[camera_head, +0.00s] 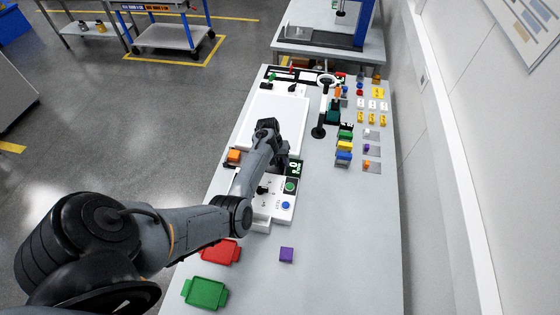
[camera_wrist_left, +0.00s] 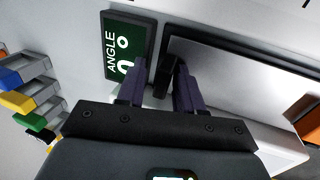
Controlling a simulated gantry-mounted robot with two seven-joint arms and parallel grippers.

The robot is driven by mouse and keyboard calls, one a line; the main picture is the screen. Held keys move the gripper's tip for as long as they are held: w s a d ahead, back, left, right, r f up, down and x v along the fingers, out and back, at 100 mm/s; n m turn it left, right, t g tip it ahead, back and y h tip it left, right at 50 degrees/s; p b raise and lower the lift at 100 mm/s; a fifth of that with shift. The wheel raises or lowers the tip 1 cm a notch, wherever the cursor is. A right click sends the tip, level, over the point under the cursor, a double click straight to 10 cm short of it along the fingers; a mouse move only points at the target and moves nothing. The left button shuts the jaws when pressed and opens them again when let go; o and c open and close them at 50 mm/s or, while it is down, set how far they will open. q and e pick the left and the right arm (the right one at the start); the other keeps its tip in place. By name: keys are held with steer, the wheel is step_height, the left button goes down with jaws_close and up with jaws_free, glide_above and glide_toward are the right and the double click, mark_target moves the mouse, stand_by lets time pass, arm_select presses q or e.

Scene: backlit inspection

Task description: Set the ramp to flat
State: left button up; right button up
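The ramp (camera_wrist_left: 240,80) is a silver-grey plate with a dark edge, at the right of the left wrist view. In the head view my left arm hides most of it. A dark green angle display (camera_wrist_left: 124,50) stands beside it, reading "ANGLE" with a 0 and a partly hidden digit; the display (camera_head: 294,168) also shows in the head view. My left gripper (camera_wrist_left: 157,68) has its two fingers apart, close to the ramp's dark edge. Whether a finger touches the edge I cannot tell.
An orange block (camera_head: 234,156) lies left of the arm. A control box (camera_head: 286,203) with green and blue buttons is near. Coloured blocks (camera_head: 345,146) line the right. The right foreground is clear.

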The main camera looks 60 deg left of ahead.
arm_select(q)
steer(key=shift+s+f, duration=0.15)
steer(key=shift+f, duration=0.25)
steer(key=shift+r, duration=0.1)
steer(key=shift+a+r, duration=0.1)
steer(key=shift+r, duration=0.25)
steer(key=v, duration=1)
steer(key=shift+r+p, duration=0.3)
steer(key=shift+p, duration=0.1)
